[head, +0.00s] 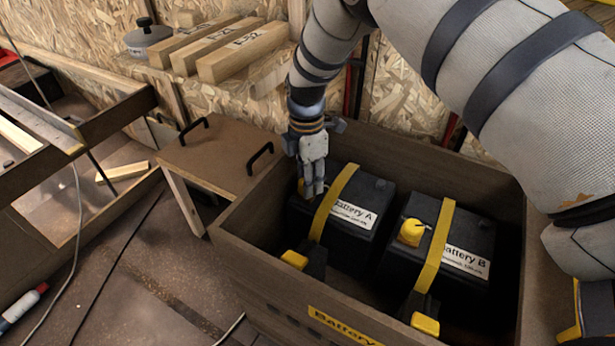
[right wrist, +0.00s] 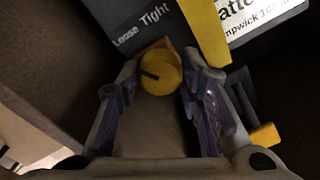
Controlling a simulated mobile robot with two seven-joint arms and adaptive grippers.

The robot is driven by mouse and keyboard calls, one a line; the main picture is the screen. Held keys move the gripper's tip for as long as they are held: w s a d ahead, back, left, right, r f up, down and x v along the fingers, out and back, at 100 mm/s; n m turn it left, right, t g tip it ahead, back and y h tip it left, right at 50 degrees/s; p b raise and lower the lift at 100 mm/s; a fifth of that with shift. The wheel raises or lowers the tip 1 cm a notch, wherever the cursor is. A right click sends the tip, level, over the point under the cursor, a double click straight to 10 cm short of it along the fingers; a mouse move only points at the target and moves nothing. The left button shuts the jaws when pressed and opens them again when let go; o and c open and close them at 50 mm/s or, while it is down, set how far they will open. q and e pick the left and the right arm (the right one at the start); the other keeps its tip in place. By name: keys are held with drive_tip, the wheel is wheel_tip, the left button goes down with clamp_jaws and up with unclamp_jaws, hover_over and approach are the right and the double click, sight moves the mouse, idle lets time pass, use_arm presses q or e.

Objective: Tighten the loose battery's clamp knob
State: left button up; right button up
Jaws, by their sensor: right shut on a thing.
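Battery A (head: 345,222), a black block with a white label and a yellow strap (head: 334,203), sits in the left half of a brown wooden box. My right gripper (head: 313,188) points down at its left rear corner. In the right wrist view its fingers are shut on the round yellow clamp knob (right wrist: 160,76). The knob's dark mark points left, towards the "Loose" lettering (right wrist: 125,38); "Tight" (right wrist: 154,15) is further right. In the head view the gripper mostly hides this knob. Battery B (head: 450,262) sits to the right, with its own yellow knob (head: 411,232). My left gripper is out of view.
The box walls (head: 245,215) rise around both batteries. A wooden lid with two black handles (head: 215,158) lies left of the box. Wood blocks (head: 230,50) and a grey pot (head: 148,38) stand on a shelf behind. My right arm spans the upper right.

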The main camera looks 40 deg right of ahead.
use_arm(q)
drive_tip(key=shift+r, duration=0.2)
use_arm(e)
drive_tip(key=shift+m, duration=0.4)
drive_tip(key=m+p, duration=0.2)
drive_tip(key=shift+r+m, duration=0.15)
drive_tip(key=shift+m, duration=0.25)
drive_tip(key=m+p, duration=0.2)
drive_tip(key=m, duration=0.2)
drive_tip(key=shift+s+m, duration=0.1)
drive_tip(key=shift+m, duration=0.2)
drive_tip(key=m+p, duration=0.1)
drive_tip(key=m, duration=0.4)
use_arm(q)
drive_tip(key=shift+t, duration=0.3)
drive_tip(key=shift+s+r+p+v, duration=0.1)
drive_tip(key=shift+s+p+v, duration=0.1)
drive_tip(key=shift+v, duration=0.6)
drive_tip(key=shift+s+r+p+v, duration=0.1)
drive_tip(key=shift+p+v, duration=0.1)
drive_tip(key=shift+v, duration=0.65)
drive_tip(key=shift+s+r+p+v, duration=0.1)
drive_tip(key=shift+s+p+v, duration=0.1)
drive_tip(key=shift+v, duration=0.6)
use_arm(e)
drive_tip(key=shift+m, duration=2.4)
drive_tip(key=shift+t, duration=0.3)
drive_tip(key=o, duration=1.2)
drive_tip(key=shift+c, duration=0.2)
